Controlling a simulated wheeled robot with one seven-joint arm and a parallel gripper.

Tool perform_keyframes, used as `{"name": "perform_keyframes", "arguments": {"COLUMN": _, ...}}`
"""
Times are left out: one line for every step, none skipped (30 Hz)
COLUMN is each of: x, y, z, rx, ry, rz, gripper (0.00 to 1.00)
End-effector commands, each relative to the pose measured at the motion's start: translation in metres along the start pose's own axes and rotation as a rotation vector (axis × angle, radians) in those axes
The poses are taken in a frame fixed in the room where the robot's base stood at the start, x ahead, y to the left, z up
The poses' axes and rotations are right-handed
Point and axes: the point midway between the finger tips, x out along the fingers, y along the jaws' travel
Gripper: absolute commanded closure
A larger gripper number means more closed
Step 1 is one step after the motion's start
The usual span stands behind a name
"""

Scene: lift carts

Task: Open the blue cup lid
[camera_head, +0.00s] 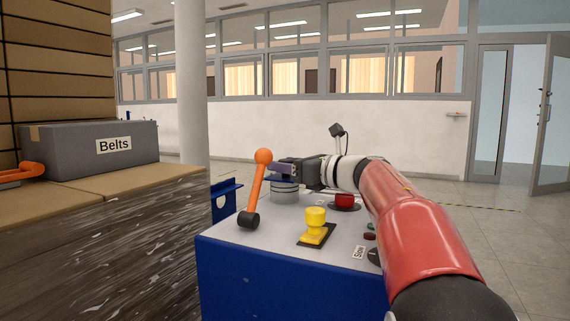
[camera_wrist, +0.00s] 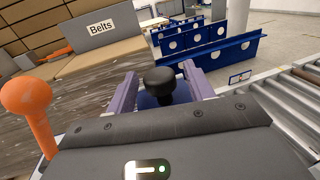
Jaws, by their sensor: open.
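The cup (camera_head: 285,194) is a grey ribbed cylinder on top of a blue control cart. Its blue lid (camera_head: 283,178) sits on it, mostly hidden by my gripper (camera_head: 281,169) in the head view. In the wrist view, a black knob (camera_wrist: 159,80) rises from the blue lid (camera_wrist: 147,102). My gripper (camera_wrist: 160,88) is open, with one purple finger on each side of the knob. A gap shows between the knob and each finger.
An orange lever (camera_head: 259,185) stands close left of the cup. A yellow switch (camera_head: 314,222) and a red button (camera_head: 345,201) are on the cart top (camera_head: 275,234). A grey "Belts" box (camera_head: 90,148) stands at left; blue brackets (camera_wrist: 205,48) and rollers (camera_wrist: 286,100) lie beyond.

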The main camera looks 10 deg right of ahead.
Motion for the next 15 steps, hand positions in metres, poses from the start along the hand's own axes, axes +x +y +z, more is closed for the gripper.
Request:
{"name": "perform_keyframes", "arguments": {"x": 0.0033, "y": 0.0000, "z": 0.0001, "rx": 0.000, "ry": 0.000, "rz": 0.001, "gripper": 0.47}}
{"name": "perform_keyframes", "arguments": {"x": 0.0043, "y": -0.0001, "z": 0.0000, "rx": 0.000, "ry": 0.000, "rz": 0.000, "gripper": 0.47}}
{"name": "perform_keyframes", "arguments": {"x": 0.0053, "y": -0.0002, "z": -0.0001, "rx": 0.000, "ry": 0.000, "rz": 0.000, "gripper": 0.47}}
{"name": "perform_keyframes", "arguments": {"x": 0.0056, "y": -0.0002, "z": -0.0001, "rx": 0.000, "ry": 0.000, "rz": -0.001, "gripper": 0.47}}
{"name": "perform_keyframes", "arguments": {"x": 0.0058, "y": -0.0003, "z": -0.0001, "rx": 0.001, "ry": 0.000, "rz": -0.001, "gripper": 0.47}}
{"name": "perform_keyframes", "arguments": {"x": 0.0058, "y": -0.0003, "z": -0.0002, "rx": 0.001, "ry": 0.000, "rz": -0.001, "gripper": 0.47}}
{"name": "perform_keyframes", "arguments": {"x": 0.0057, "y": -0.0003, "z": -0.0002, "rx": 0.001, "ry": 0.000, "rz": -0.001, "gripper": 0.47}}
{"name": "perform_keyframes", "arguments": {"x": 0.0056, "y": -0.0003, "z": -0.0002, "rx": 0.001, "ry": 0.000, "rz": -0.001, "gripper": 0.47}}
{"name": "perform_keyframes", "arguments": {"x": 0.0056, "y": -0.0002, "z": -0.0001, "rx": 0.001, "ry": 0.000, "rz": -0.001, "gripper": 0.47}}
{"name": "perform_keyframes", "arguments": {"x": 0.0056, "y": -0.0002, "z": -0.0001, "rx": 0.001, "ry": 0.000, "rz": -0.001, "gripper": 0.47}}
{"name": "perform_keyframes", "arguments": {"x": 0.0055, "y": -0.0002, "z": -0.0001, "rx": 0.001, "ry": 0.000, "rz": -0.001, "gripper": 0.51}}
{"name": "perform_keyframes", "arguments": {"x": 0.0055, "y": -0.0002, "z": -0.0001, "rx": 0.001, "ry": -0.001, "rz": -0.001, "gripper": 0.56}}
{"name": "perform_keyframes", "arguments": {"x": 0.0055, "y": -0.0002, "z": -0.0001, "rx": 0.001, "ry": -0.001, "rz": -0.001, "gripper": 0.60}}
{"name": "perform_keyframes", "arguments": {"x": 0.0055, "y": -0.0002, "z": -0.0001, "rx": 0.001, "ry": -0.001, "rz": -0.001, "gripper": 0.64}}
{"name": "perform_keyframes", "arguments": {"x": 0.0054, "y": -0.0002, "z": -0.0001, "rx": 0.001, "ry": -0.001, "rz": -0.001, "gripper": 0.70}}
